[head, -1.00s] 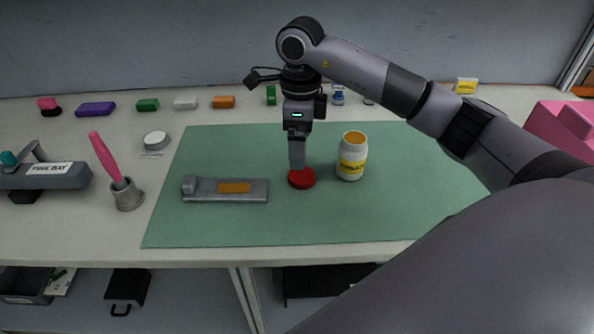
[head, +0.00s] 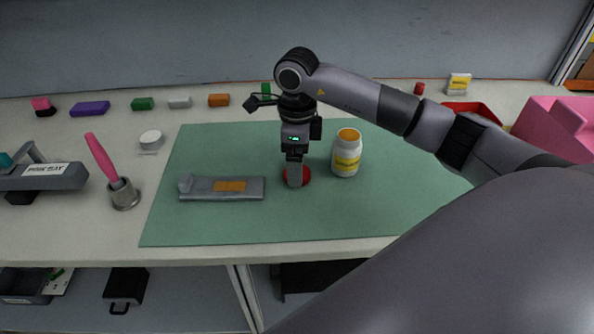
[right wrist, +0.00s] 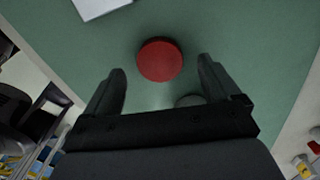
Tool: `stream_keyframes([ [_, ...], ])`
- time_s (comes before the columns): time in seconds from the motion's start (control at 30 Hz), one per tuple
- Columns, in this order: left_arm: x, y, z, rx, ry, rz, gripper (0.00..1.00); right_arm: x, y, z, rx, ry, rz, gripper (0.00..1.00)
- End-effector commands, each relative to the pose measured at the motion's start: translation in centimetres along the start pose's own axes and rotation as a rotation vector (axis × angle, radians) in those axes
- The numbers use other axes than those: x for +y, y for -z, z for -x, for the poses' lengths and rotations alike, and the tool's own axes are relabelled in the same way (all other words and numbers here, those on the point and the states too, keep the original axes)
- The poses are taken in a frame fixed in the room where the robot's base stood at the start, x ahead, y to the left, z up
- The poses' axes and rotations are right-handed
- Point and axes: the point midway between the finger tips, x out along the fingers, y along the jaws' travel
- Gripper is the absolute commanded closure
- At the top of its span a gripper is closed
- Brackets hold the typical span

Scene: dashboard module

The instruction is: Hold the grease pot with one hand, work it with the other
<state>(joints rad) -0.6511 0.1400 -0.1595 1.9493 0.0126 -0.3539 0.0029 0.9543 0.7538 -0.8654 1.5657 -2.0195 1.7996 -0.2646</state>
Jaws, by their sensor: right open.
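The grease pot (head: 346,155) is a white jar with a yellow label, standing upright and uncapped on the green mat, with orange grease showing in its mouth. A round red lid (head: 305,176) lies flat on the mat to the pot's left; it also shows in the right wrist view (right wrist: 160,60). My right gripper (head: 294,184) points down at the lid and partly hides it in the head view. In the right wrist view the right gripper (right wrist: 162,75) is open and empty, its fingers apart with the lid between and beyond their tips. My left gripper is not in view.
A grey tray with an orange patch (head: 200,187) lies on the mat at left. A pink-handled brush stands in a grey cup (head: 124,195) beside the mat. Several coloured blocks line the table's back. A red bin (head: 478,110) and a pink block (head: 560,122) are at right.

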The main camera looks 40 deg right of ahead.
Motion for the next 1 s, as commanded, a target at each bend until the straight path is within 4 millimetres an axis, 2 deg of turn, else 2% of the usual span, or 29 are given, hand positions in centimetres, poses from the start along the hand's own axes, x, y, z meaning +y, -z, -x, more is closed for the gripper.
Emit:
stream_keyframes([
  [0.1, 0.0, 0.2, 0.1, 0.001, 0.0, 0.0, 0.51, 0.1, 0.0, -1.6, 0.001, -0.002, -0.001, 0.1],
  [0.2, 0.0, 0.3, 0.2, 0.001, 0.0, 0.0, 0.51, 0.0, 0.0, -2.2, -0.001, -0.001, -0.001, 0.1],
  [0.53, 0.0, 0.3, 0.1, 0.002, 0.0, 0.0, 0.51, 0.0, 0.0, -2.4, -0.001, 0.0, 0.0, 0.1],
  [0.57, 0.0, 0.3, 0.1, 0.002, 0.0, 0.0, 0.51, 0.0, 0.0, -2.4, -0.001, 0.0, 0.0, 0.13],
  [0.6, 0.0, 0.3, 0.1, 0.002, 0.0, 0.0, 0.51, 0.0, 0.0, -2.3, -0.001, 0.0, 0.0, 0.27],
  [0.73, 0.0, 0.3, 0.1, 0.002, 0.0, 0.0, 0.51, 0.0, 0.0, -2.3, -0.001, 0.001, 0.0, 0.69],
  [0.87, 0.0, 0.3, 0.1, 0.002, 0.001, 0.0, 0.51, 0.0, 0.0, -2.3, -0.001, 0.0, 0.0, 0.69],
  [0.9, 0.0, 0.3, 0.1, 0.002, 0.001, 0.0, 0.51, 0.0, 0.0, -2.3, -0.001, 0.001, 0.0, 0.74],
  [1.0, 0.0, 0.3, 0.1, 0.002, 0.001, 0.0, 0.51, 0.0, 0.0, -2.3, -0.001, 0.001, 0.0, 0.74],
])
